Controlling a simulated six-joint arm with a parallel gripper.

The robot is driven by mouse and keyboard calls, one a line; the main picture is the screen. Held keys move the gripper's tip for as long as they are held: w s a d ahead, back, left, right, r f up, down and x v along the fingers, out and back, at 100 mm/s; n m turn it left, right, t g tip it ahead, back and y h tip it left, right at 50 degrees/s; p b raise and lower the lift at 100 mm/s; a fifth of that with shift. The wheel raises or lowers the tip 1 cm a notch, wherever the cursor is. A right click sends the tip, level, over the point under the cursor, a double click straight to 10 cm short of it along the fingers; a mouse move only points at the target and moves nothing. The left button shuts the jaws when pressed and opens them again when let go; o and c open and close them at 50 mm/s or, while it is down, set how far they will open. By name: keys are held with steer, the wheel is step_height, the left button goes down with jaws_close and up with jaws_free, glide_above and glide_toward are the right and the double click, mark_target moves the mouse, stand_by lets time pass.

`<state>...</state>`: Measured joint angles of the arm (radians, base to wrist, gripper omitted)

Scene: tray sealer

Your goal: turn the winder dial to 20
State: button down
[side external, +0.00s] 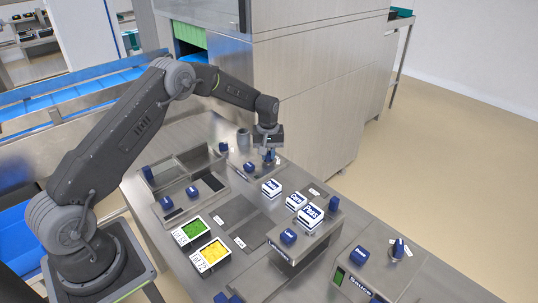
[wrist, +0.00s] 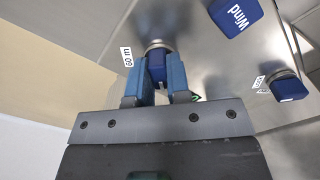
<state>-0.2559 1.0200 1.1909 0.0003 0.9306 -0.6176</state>
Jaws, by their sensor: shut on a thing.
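The blue winder dial (wrist: 157,67) sits on a round metal base on a steel panel, between the two blue fingers of my gripper (wrist: 160,80). The fingers touch or nearly touch both its sides, and my gripper is shut on it. A small "60 m" label (wrist: 127,57) lies left of the dial in the wrist view. A blue "Wind" button (wrist: 235,16) is to the upper right of the dial. In the side view, my gripper (side external: 269,157) points down at the back panel and hides most of the dial. The dial's pointer direction cannot be read.
Another blue knob (wrist: 290,87) is right of the dial. White blocks, including "Peas" (side external: 310,217), stand in front. A green-filled tray (side external: 194,230) and a yellow-filled tray (side external: 211,257) are nearer. A tall steel cabinet (side external: 325,110) rises behind.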

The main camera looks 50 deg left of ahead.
steer(key=c, duration=1.2)
jaws_free()
steer(key=shift+r, duration=0.1)
steer(key=shift+r, duration=3.4)
steer(key=shift+r, duration=0.2)
steer(key=s+d+r+m+t, duration=0.1)
steer(key=s+d+r+m, duration=0.1)
steer(key=s+d+r, duration=0.5)
steer(key=s+d+r+m+t, duration=0.1)
steer(key=s+r+m+t, duration=0.1)
steer(key=s+r, duration=0.65)
steer(key=s+d+r+m+t, duration=0.1)
steer(key=s+d+r+m, duration=0.1)
steer(key=s, duration=0.8)
steer(key=s+d+r+m+t, duration=0.1)
steer(key=s+d+m, duration=0.3)
steer(key=s, duration=0.5)
steer(key=shift+s+d+r+t, duration=0.2)
steer(key=shift+s+r+t, duration=0.15)
steer(key=shift+r, duration=0.15)
